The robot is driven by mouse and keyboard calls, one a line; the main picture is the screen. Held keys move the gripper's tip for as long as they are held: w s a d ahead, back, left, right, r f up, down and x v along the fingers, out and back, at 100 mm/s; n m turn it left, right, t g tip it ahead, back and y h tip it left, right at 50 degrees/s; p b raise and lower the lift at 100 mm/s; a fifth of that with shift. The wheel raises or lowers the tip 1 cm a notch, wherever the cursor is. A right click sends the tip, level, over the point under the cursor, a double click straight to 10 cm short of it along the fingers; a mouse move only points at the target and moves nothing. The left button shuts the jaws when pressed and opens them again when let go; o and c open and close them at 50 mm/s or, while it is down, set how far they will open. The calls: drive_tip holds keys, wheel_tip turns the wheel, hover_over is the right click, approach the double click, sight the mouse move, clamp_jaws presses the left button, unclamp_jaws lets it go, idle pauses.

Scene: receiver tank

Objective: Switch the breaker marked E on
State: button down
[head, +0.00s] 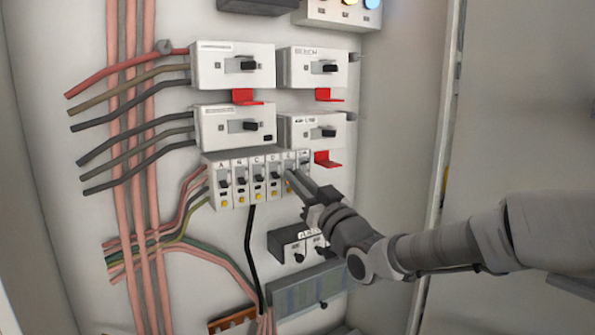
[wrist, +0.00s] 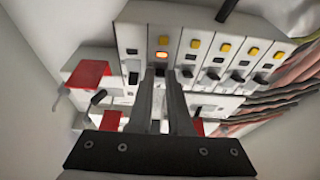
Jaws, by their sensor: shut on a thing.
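An orange light glows on this breaker in the wrist view, below a yellow square. The neighbouring breakers show no such glow.
Breaker D (head: 273,170) is close on the left, and one more breaker (head: 304,160) is close on the right. A red tab (head: 327,159) sticks out to the right. Larger switches (head: 233,127) sit above, and a two-knob box (head: 291,245) is below.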

sight(289, 166)
drive_tip(key=shift+s+r+g+h+p, duration=0.1)
drive_tip(key=shift+r+g+h+p, duration=0.85)
drive_tip(key=shift+p, duration=3.05)
drive_tip(key=g+p, duration=0.1)
drive_tip(key=p, duration=0.3)
drive_tip(key=r+g+h+p, duration=0.1)
drive_tip(key=g+p, duration=0.1)
drive_tip(key=p, duration=0.3)
drive_tip(key=shift+r+h, duration=0.25)
drive_tip(key=shift+r, duration=0.05)
drive_tip(key=g+p, duration=0.1)
drive_tip(key=p, duration=0.1)
drive_tip(key=g+h+p, duration=0.1)
drive_tip(key=p, duration=0.2)
drive_tip(key=shift+r, duration=0.25)
drive_tip(key=shift+a+p, duration=0.1)
drive_tip(key=shift+p, duration=0.85)
drive_tip(key=shift+w+f+g+h+p, duration=0.15)
drive_tip(key=shift+w+g+h+p, duration=0.05)
drive_tip(key=shift+g+h+p, duration=0.3)
drive_tip(key=c, duration=1.1)
unclamp_jaws()
